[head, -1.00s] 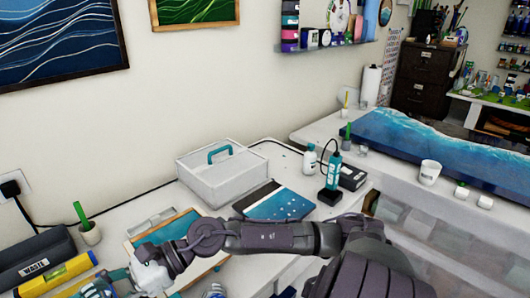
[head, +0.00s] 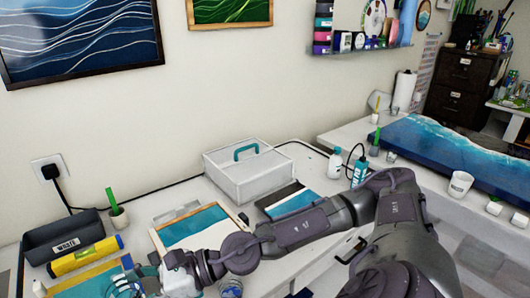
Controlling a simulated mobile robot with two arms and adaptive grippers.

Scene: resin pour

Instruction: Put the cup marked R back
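My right arm reaches across from the lower right, and its gripper (head: 130,284) is at the lower left, partly cut by the bottom edge. A clear, bluish rounded thing shows at its fingers, but I cannot tell whether they are closed on it. A small cup with blue in it (head: 231,288) stands at the bottom edge, right of that gripper and below my wrist. A white cup (head: 460,184) stands on the right bench in front of the blue wave panel. I can read no R on any cup. My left gripper is not in view.
A dark tray marked WASTE (head: 65,243), a yellow level (head: 85,256) and a teal framed panel (head: 195,228) lie at left. A white box with teal handle (head: 248,172) is at the back. White bottle (head: 335,163) and teal tool (head: 360,171) stand right of it.

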